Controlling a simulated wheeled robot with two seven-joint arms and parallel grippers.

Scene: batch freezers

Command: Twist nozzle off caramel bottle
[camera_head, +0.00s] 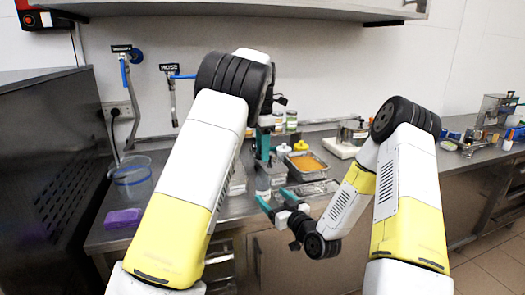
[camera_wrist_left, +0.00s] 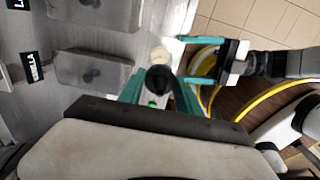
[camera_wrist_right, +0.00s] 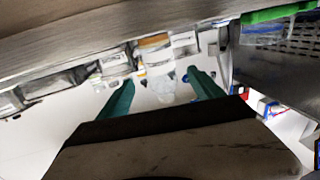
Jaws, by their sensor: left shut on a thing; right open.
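My left gripper (camera_head: 263,152) points down over the counter's front edge and is shut on a bottle. The pale, see-through bottle (camera_head: 263,182) hangs below its fingers in the head view. In the left wrist view a dark round part (camera_wrist_left: 159,79) sits between the left fingers, with a cream round part (camera_wrist_left: 161,55) just beyond. I cannot tell which is the nozzle. My right gripper (camera_head: 275,197) is open, low and close to the bottle. In the right wrist view a blurred pale, clear shape (camera_wrist_right: 162,86) lies between its open fingers (camera_wrist_right: 160,77); contact is unclear.
Behind stand a tray of orange contents (camera_head: 306,162), yellow-topped bottles (camera_head: 301,146) and several jars. A white scale (camera_head: 342,147) is at right. Open floor lies before the counter.

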